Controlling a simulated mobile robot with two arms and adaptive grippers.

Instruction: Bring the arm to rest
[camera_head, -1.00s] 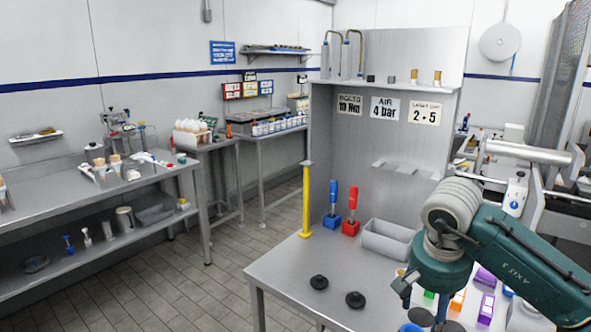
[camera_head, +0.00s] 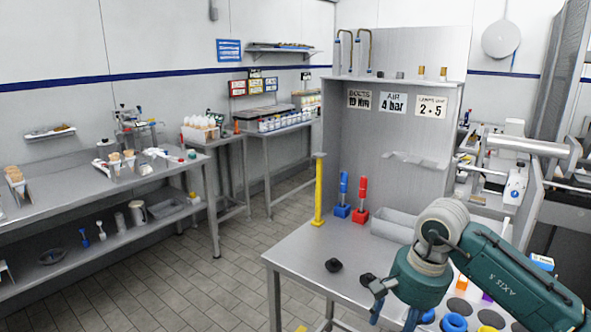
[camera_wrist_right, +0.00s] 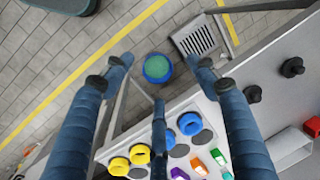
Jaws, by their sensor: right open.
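My right arm comes in from the right in the head view, its teal links bent over the right side of the metal bench (camera_head: 300,265). My right gripper (camera_head: 394,312) points down there, and its lower part is cut off by the frame edge. In the right wrist view its blue fingers (camera_wrist_right: 158,78) are spread wide with nothing between them. Below them show the bench edge and, lower down, the floor with a round blue-green object (camera_wrist_right: 157,68). My left gripper is in neither view.
Yellow rings (camera_wrist_right: 140,154), blue rings (camera_wrist_right: 190,124) and coloured blocks lie on the bench below the gripper. Black knobs (camera_head: 333,265), a yellow post (camera_head: 319,190), a grey bin (camera_head: 394,224) and a back panel (camera_head: 400,135) stand farther off. Tiled floor (camera_head: 190,275) is open at left.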

